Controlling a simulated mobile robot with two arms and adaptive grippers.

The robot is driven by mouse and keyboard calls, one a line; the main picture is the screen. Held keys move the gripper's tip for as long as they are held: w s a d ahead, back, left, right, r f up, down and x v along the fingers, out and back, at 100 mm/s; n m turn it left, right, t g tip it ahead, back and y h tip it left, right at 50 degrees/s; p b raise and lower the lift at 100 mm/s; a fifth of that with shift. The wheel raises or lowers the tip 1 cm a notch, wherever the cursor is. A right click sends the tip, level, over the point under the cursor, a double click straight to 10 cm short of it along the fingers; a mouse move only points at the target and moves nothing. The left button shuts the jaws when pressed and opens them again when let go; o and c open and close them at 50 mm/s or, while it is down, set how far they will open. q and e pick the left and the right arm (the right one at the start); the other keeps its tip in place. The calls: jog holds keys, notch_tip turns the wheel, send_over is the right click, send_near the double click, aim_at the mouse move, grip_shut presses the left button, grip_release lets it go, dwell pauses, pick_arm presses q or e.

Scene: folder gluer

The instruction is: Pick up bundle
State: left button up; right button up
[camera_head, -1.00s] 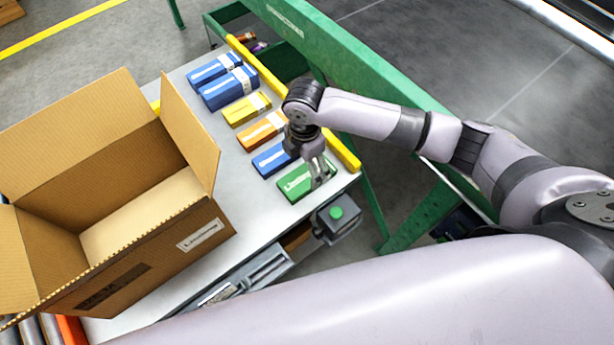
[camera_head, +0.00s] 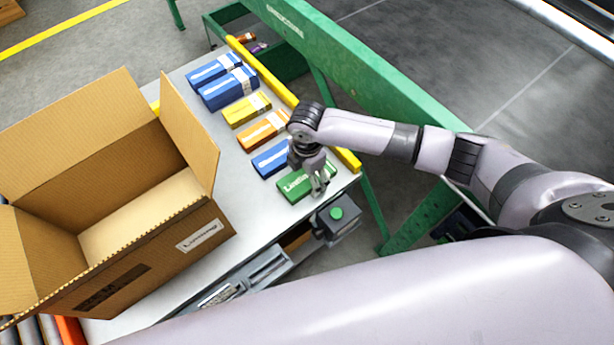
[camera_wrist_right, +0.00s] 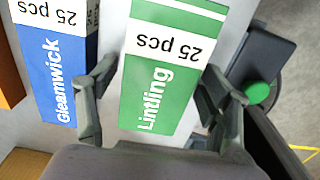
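The green bundle (camera_head: 293,187), printed "Lintling" and "25 pcs", lies flat at the near end of a row on the grey table. My right gripper (camera_head: 319,188) is over its right part in the head view. In the right wrist view, the two fingers of my right gripper (camera_wrist_right: 158,80) stand apart on either side of the green bundle (camera_wrist_right: 165,75). A gap shows between the left finger and the bundle; contact on the right side is hard to tell. The blue "Gleamwick" bundle (camera_wrist_right: 55,65) lies close to the left finger. My left gripper is not in view.
Blue, orange (camera_head: 262,130) and yellow (camera_head: 246,110) bundles continue the row. An open cardboard box (camera_head: 150,262) stands on the left of the table (camera_head: 245,222). A yellow rail (camera_head: 347,159) and green frame (camera_head: 350,70) edge the far side. A grey box with a green button (camera_head: 336,213) sits at the near edge.

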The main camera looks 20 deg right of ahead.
jog(key=c, duration=1)
jog(key=shift+r, duration=0.1)
jog(key=shift+c, duration=0.2)
